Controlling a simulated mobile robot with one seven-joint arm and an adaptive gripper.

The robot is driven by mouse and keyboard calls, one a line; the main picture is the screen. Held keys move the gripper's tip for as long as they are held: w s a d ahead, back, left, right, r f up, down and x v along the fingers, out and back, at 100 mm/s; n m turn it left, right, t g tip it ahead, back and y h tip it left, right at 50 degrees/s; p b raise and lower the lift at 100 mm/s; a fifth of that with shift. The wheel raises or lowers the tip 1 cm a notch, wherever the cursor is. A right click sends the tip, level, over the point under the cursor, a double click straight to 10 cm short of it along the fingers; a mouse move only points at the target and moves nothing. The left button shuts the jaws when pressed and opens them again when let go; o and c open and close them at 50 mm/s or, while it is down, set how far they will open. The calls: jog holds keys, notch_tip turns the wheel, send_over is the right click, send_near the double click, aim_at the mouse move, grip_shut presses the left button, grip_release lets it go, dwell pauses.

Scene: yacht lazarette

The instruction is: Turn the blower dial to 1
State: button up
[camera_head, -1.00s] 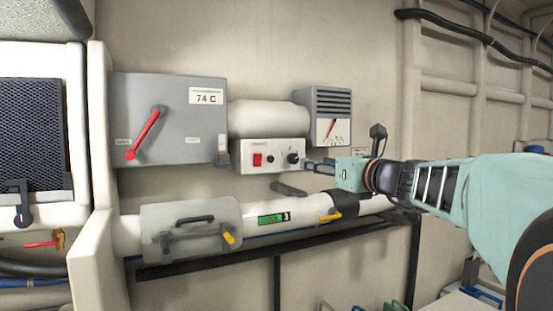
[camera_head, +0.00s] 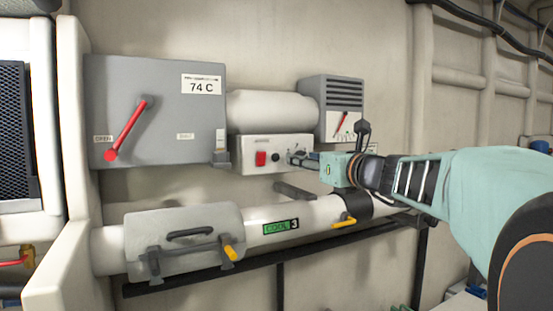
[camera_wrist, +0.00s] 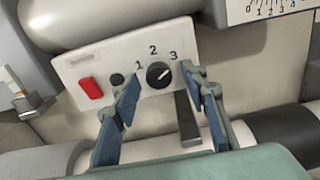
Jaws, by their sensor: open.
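The black blower dial (camera_wrist: 159,76) is on the right half of a white control box (camera_wrist: 130,102), under printed marks 1, 2 and 3. Its white pointer line slants up and right, toward the 3 side. My gripper (camera_wrist: 161,82) is open, with one blue-padded finger at each side of the dial in the wrist view. I cannot tell whether either finger touches it. In the head view my gripper (camera_head: 298,160) is at the right end of the control box (camera_head: 248,165) and largely hides the dial.
A red switch (camera_wrist: 91,87) and a small black knob (camera_wrist: 117,79) sit left of the dial. A louvred gauge box (camera_head: 333,95) is above right. A grey cabinet with a red lever (camera_head: 128,128) is at left. Below runs a pipe with a COOL 3 label (camera_head: 281,227).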

jog(key=shift+s+r, duration=0.1)
grip_shut()
jog(key=shift+n+b, duration=0.3)
jog(key=shift+d+r+n+b, duration=0.1)
jog(key=shift+n+b, duration=9.25)
jog(key=shift+n, duration=2.35)
jog(key=shift+r, duration=0.1)
